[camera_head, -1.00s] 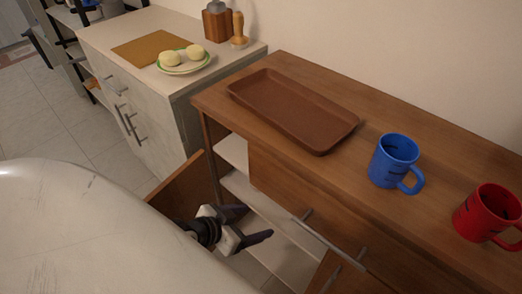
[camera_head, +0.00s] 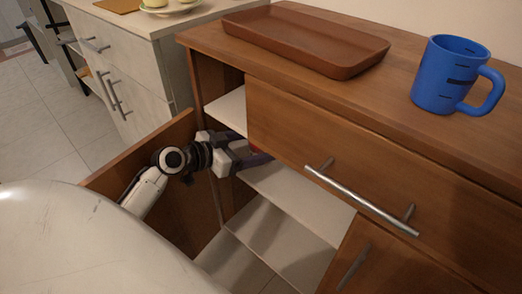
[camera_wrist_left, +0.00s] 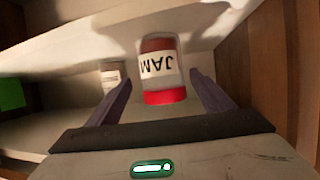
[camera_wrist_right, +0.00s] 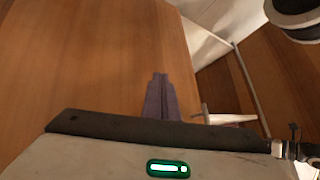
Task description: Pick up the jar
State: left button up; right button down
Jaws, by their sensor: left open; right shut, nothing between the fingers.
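The jar (camera_wrist_left: 155,63) has a white JAM label and a red lid. It appears upside down in the left wrist view, inside the cabinet by a pale shelf (camera_wrist_left: 70,62). My left gripper (camera_wrist_left: 161,80) is open, with a finger on each side of the jar; small gaps seem to show. In the head view my left gripper (camera_head: 243,157) reaches into the open cabinet and mostly hides the jar. My right gripper (camera_wrist_right: 160,95) is shut and empty, in front of a brown wooden panel in the right wrist view.
A second labelled container (camera_wrist_left: 111,76) and a green item (camera_wrist_left: 11,93) are deeper in the cabinet. Open cabinet doors (camera_head: 165,185) flank the shelves (camera_head: 290,205). A drawer handle (camera_head: 360,198) juts out above. A tray (camera_head: 305,42) and blue mug (camera_head: 455,75) stand on top.

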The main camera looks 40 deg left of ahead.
pick_arm(q)
jog(key=shift+x, duration=0.8)
jog(key=x, duration=0.1)
jog(key=b+x, duration=0.1)
jog(key=x, duration=0.1)
jog(key=b+x, duration=0.1)
jog(key=shift+w+a+f, duration=0.15)
jog(key=shift+a+f, duration=0.05)
jog(key=shift+f, duration=0.2)
jog(key=shift+w+d, duration=0.1)
jog(key=shift+w, duration=0.15)
pick_arm(e)
jog(key=shift+w+a+r+t+y, duration=0.15)
jog(key=shift+w+a+r+y, duration=0.05)
jog(key=shift+a+r, duration=0.2)
jog(key=shift+w+a+r+t+y, duration=0.15)
jog(key=shift+a+r+y, duration=0.05)
jog(key=shift+a+r, duration=0.15)
pick_arm(q)
jog(key=shift+c, duration=0.3)
jog(key=c, duration=1.1)
jog(key=shift+c, duration=1)
pick_arm(e)
jog(key=shift+s+f, duration=0.1)
jog(key=shift+f, duration=0.05)
pick_arm(q)
jog(key=shift+r, duration=0.1)
pick_arm(e)
jog(key=shift+d, duration=0.1)
